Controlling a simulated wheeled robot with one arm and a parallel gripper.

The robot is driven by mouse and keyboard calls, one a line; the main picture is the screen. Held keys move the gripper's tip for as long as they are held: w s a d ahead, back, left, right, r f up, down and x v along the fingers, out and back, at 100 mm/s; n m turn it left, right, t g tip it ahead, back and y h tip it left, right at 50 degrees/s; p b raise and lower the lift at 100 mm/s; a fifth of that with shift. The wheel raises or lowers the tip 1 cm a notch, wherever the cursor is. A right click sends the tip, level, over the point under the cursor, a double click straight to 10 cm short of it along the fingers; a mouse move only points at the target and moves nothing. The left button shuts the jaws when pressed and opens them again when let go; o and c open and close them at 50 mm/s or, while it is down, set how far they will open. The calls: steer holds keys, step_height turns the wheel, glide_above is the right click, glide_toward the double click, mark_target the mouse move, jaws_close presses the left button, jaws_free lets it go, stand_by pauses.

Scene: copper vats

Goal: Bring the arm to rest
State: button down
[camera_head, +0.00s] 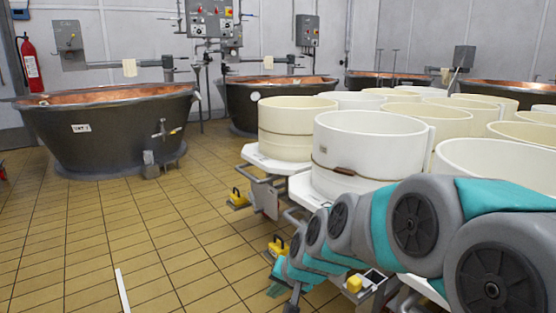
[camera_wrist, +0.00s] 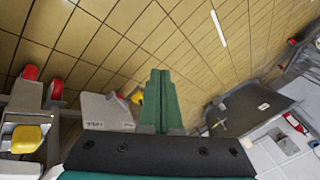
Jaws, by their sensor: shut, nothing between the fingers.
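My arm (camera_head: 412,222), grey and teal, reaches from the lower right of the head view toward the bottom middle, in front of the white tubs. Its far end is low, beside the wheeled stands, and the fingers cannot be made out clearly there. In the wrist view my gripper (camera_wrist: 160,74) shows as two green fingers pressed together, with nothing between them. They are over the tiled floor, close to a stand.
White tubs (camera_head: 370,140) stand on wheeled stands with yellow pedals (camera_head: 238,198) beside my arm. A copper-lined vat (camera_head: 105,130) stands at the left; more vats line the back. A fire extinguisher (camera_head: 31,65) hangs at far left.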

steer(key=s+d+n+g+h, duration=0.1)
steer(key=s+d, duration=0.4)
steer(key=s, duration=0.5)
steer(key=s+d+n+g+h+p, duration=0.1)
steer(key=s+d+g, duration=0.2)
steer(key=s, duration=0.7)
steer(key=s+d+g+h, duration=0.2)
steer(key=s+d, duration=0.5)
steer(key=s, duration=0.3)
steer(key=shift+s+d+r+n+g+p, duration=0.25)
steer(key=shift+d+r+n+g+p, duration=0.05)
steer(key=shift+d+r+n+g, duration=0.1)
